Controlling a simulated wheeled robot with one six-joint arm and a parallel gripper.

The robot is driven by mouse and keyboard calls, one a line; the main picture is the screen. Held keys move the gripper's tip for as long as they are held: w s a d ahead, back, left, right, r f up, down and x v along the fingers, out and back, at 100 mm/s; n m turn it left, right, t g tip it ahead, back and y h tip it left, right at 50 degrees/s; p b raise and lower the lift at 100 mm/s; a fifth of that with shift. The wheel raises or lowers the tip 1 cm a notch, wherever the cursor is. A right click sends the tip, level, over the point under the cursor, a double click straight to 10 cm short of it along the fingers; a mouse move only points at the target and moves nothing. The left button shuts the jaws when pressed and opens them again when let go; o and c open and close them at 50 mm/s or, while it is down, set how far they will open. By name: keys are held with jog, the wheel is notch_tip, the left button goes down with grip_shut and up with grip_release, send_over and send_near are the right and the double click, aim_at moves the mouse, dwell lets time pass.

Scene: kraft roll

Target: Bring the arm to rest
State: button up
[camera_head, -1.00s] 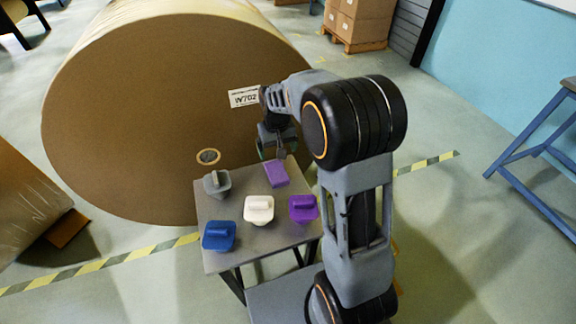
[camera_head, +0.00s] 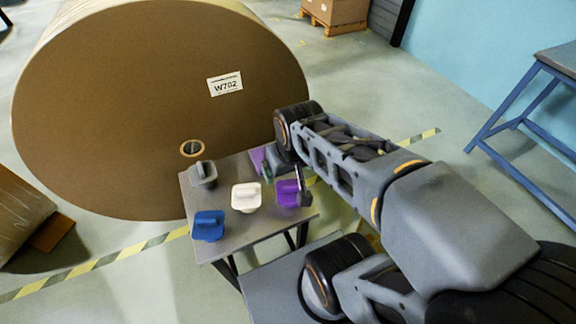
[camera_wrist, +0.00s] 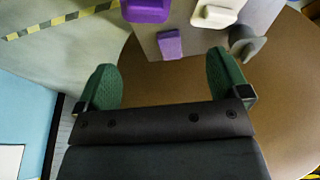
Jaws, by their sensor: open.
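My gripper (camera_head: 284,179) is over the right back part of a small grey table (camera_head: 262,228) in the head view. In the wrist view, my gripper (camera_wrist: 162,66) has its two green finger pads wide apart with nothing held between them. A purple flat block (camera_wrist: 170,44) shows beyond the fingers. In the head view that block (camera_head: 257,158) is partly hidden by my gripper. A purple handled piece (camera_head: 288,194) is partly covered by a fingertip; I cannot tell if they touch.
On the table also stand a grey handled piece (camera_head: 203,173), a white one (camera_head: 246,197) and a blue one (camera_head: 208,226). A huge kraft roll (camera_head: 130,110) with a W702 label (camera_head: 225,84) stands behind. A blue-legged bench (camera_head: 510,110) is at right. Floor between is clear.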

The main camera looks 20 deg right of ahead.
notch_tip(320, 180, up, 14)
jog(key=p, duration=1.2)
jog(key=shift+s+a+t+p, duration=0.15)
jog(key=shift+a+t+p, duration=0.1)
jog(key=shift+t+p, duration=0.05)
